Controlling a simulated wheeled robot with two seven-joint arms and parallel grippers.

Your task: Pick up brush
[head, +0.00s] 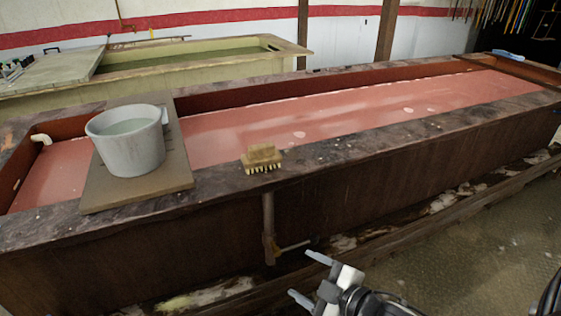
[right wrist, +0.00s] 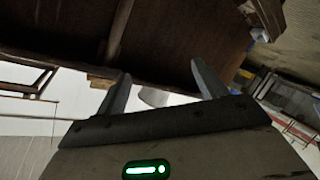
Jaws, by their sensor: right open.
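A small wooden brush (head: 262,158) with pale bristles pointing down sits on the near rim of the long trough (head: 400,133), roughly mid-picture in the head view. My right gripper (head: 306,277) is low in front of the trough, below and to the right of the brush, apart from it. Its two fingers are spread and empty. The right wrist view also shows my right gripper (right wrist: 164,90) open, with the dark trough side beyond it. I cannot make out the brush for certain there. My left gripper is not in view.
A grey bucket (head: 128,148) stands on a board (head: 150,185) across the trough's left end, left of the brush. A pipe (head: 268,225) with a handle runs down the trough's front. A blue item (head: 507,55) lies at the far right end. The rim right of the brush is clear.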

